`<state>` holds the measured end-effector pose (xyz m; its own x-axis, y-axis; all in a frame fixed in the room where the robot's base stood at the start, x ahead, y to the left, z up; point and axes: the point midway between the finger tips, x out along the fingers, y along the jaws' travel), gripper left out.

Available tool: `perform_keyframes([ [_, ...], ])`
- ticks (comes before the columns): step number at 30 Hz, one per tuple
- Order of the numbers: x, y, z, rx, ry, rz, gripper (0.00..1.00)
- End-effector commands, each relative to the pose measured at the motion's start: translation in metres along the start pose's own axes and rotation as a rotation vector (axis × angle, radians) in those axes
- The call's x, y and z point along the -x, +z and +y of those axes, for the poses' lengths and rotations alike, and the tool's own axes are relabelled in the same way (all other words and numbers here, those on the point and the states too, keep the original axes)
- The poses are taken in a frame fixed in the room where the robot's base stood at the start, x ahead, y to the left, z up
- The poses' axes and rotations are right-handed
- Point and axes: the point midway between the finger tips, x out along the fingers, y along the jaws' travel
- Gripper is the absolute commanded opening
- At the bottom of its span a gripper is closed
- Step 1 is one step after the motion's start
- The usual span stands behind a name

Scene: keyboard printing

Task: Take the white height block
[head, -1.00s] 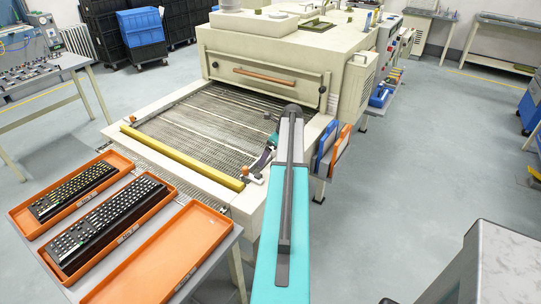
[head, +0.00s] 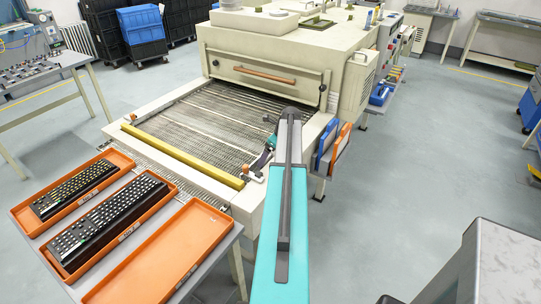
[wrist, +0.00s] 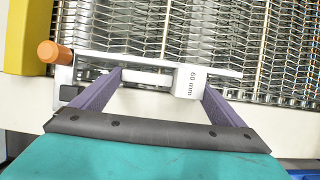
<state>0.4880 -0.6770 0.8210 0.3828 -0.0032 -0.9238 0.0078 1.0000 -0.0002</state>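The white height block (wrist: 190,83), marked "60 mm", shows in the wrist view at the conveyor's front edge. It sits on a pale metal rail (wrist: 224,73) that has an orange knob (wrist: 48,52) at its left end. My gripper (wrist: 163,86) is open, with its two purple fingers spread at the rail. The block lies between the fingers, close beside the right one; I cannot tell whether they touch. A wide gap separates it from the left finger. In the head view my gripper (head: 262,158) is at the conveyor's front right corner, and the block cannot be made out there.
The mesh conveyor (head: 195,120) leads into a large cream oven (head: 265,55). A yellow bar (head: 180,155) crosses its front. Orange trays with keyboards (head: 105,230) and an empty orange tray (head: 165,255) lie at front left. Blue and orange panels (head: 333,148) stand right of my arm.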

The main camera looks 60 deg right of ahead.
Motion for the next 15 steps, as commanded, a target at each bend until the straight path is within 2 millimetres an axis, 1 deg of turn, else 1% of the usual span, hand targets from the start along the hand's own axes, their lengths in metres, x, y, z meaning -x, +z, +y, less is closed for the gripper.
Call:
perform_keyframes([
  [1, 0.0001, -0.0001, -0.0001, 0.000, 0.000, 0.000, 0.66],
  [3, 0.0002, -0.0001, -0.0002, 0.000, 0.000, 0.000, 0.54],
  [4, 0.0003, -0.0001, -0.0002, 0.000, 0.000, 0.000, 0.52],
  [15, 0.0037, 0.0010, -0.0004, -0.001, 0.000, 0.000, 0.52],
])
